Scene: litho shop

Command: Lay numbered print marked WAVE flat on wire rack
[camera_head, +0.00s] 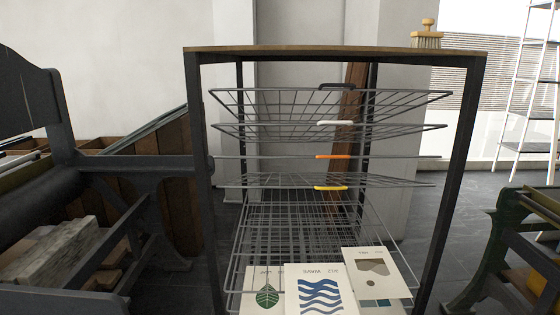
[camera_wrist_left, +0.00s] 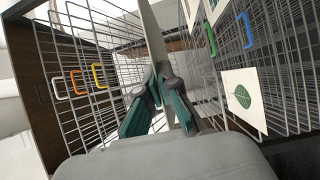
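The WAVE print (camera_head: 320,292), a white sheet with blue waves, shows at the bottom of the head view, its text upside down. It overlaps the leaf print beside it, and its lower edge is cut off. In the left wrist view my left gripper (camera_wrist_left: 160,85) has its fingers closed on a pale thin sheet (camera_wrist_left: 151,30), seen edge-on. Its printed face is hidden there, but its place fits the WAVE print. The wire rack (camera_head: 310,215) has several stacked shelves with coloured handles and also fills the wrist view (camera_wrist_left: 85,95). My right gripper is in neither view.
The leaf print (camera_head: 262,290) and a grey-shape print (camera_head: 376,272) are low in the rack. The leaf print also shows in the wrist view (camera_wrist_left: 243,98). Dark posts flank the shelves. A brush (camera_head: 427,38) stands on the rack's top. A press (camera_head: 110,190) is left, green machinery (camera_head: 500,250) right.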

